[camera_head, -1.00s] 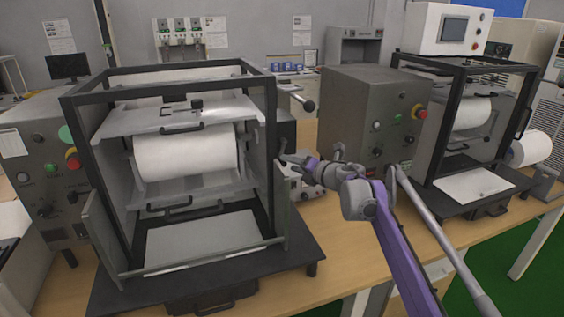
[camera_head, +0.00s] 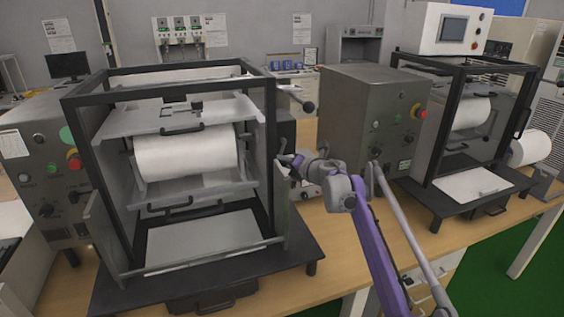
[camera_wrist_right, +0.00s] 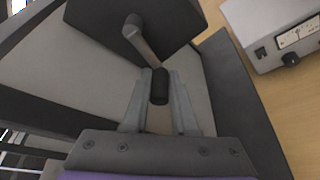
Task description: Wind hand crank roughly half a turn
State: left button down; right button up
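The hand crank has a grey metal arm (camera_wrist_right: 141,41) coming out of a dark box (camera_wrist_right: 100,18), with a black cylindrical handle (camera_wrist_right: 160,88) at its end, all seen in the right wrist view. My right gripper (camera_wrist_right: 161,82) is open, with one finger on each side of the handle and a visible gap on both sides. In the head view my right gripper (camera_head: 287,160) is at the right side of the left machine frame (camera_head: 271,125), below its dark side box (camera_head: 286,133). The crank is hard to make out there. My left gripper is not in view.
A grey control box (camera_head: 350,115) stands to the right, and a small meter box (camera_wrist_right: 275,30) is close by. A second machine frame (camera_head: 440,120) stands farther right on the wooden table (camera_head: 340,238).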

grip_shut()
jog(key=shift+s+a+r+m+y+p, duration=0.1)
jog(key=shift+a+r+m+y+p, duration=0.25)
jog(key=shift+m+p, duration=0.2)
jog(key=shift+s+a+r+m+y, duration=0.15)
jog(key=shift+a+m+y, duration=0.4)
jog(key=shift+m, duration=0.6)
jog(key=o, duration=0.5)
grip_release()
jog(key=shift+o, duration=0.2)
jog(key=shift+d, duration=0.1)
jog(key=v, duration=1)
jog(key=shift+s+b, duration=0.3)
jog(key=shift+s, duration=0.1)
